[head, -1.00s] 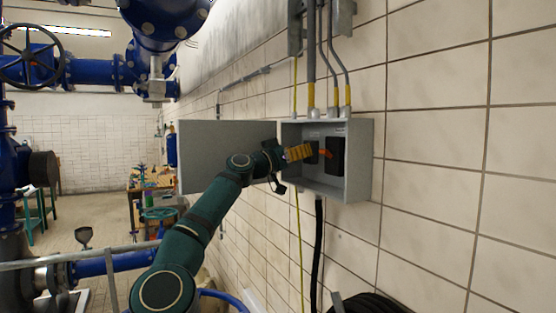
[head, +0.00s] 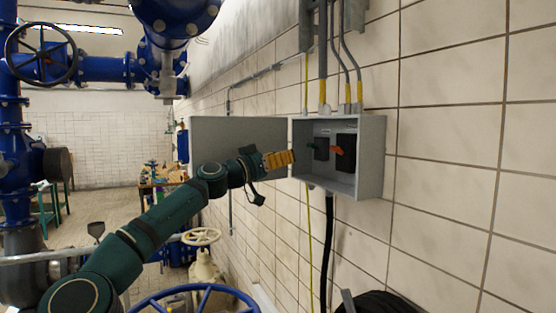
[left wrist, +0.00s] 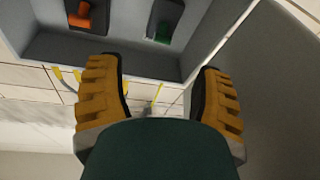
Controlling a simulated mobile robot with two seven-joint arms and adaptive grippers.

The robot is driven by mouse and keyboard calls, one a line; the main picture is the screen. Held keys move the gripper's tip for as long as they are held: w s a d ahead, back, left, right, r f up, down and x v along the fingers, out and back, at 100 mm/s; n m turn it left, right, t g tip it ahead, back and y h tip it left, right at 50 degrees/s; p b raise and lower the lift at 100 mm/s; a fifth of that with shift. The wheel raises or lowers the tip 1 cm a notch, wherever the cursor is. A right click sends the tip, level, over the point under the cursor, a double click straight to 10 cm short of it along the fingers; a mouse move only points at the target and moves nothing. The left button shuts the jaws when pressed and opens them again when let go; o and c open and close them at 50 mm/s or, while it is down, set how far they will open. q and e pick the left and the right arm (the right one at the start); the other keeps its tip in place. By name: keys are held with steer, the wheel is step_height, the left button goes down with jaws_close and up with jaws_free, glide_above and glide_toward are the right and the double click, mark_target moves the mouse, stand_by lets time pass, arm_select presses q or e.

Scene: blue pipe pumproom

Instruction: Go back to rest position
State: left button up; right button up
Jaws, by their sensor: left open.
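My left gripper (head: 280,159) has yellow fingers and is at the end of my dark green arm, in front of the open door of the grey electrical box. In the left wrist view its two fingers (left wrist: 160,95) are spread apart with nothing between them. The grey box (head: 372,160) is on the tiled wall, just right of the fingers. Inside it are a black switch with an orange handle (head: 338,150) and a smaller one with a green handle (head: 314,146). Both handles also show in the left wrist view. My right gripper is not in view.
The box's grey door (head: 225,135) hangs open to the left, behind my arm. Conduits (head: 323,50) run up from the box, and a black cable (head: 328,245) hangs below. A beige valve wheel (head: 201,236) and a blue wheel (head: 200,297) stand below my arm.

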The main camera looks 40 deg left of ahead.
arm_select(q)
steer(key=shift+s, duration=0.3)
steer(key=shift+f, duration=0.1)
stand_by(0.3)
